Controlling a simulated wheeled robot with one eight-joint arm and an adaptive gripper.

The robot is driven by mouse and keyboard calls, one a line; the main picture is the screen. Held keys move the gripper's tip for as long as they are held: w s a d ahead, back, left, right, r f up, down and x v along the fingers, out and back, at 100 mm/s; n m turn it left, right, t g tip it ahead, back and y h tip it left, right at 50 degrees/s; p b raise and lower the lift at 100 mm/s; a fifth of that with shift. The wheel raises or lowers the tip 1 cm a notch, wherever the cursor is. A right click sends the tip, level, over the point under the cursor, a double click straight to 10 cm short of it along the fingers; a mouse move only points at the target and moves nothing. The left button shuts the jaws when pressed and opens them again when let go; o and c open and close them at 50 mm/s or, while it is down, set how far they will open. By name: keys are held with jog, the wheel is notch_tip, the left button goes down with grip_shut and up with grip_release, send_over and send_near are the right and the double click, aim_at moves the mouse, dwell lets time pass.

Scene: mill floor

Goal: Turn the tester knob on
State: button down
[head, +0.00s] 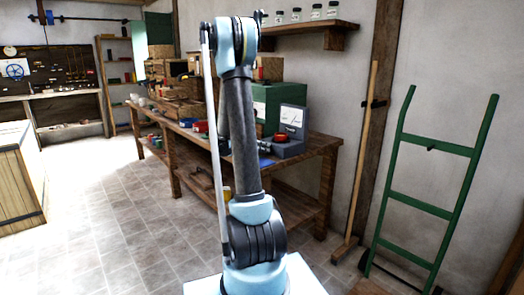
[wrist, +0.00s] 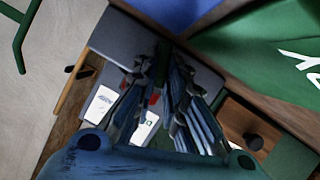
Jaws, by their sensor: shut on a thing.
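The tester (head: 291,118) is a grey unit with an upright white gauge face, standing on the wooden workbench right of my arm in the head view. A red round part (head: 280,137) shows at its base. In the wrist view the grey tester body (wrist: 120,38) lies behind and around my fingers, with white panels (wrist: 101,104) at the left. My gripper (wrist: 167,68) is at the tester, its fingers closed in on the knob. The fingers cover most of the knob, and a small bit of red shows between them.
A green case (head: 265,103) stands behind the tester; its white lettering shows close by in the wrist view. Boxes and parts crowd the workbench (head: 325,143) further left. A green hand truck (head: 422,207) leans at the right. The floor at left is open.

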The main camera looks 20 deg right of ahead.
jog(key=shift+w, duration=0.1)
jog(key=c, duration=1.9)
grip_release()
jog(key=shift+d, duration=0.1)
jog(key=v, duration=1.2)
jog(key=shift+f, duration=0.15)
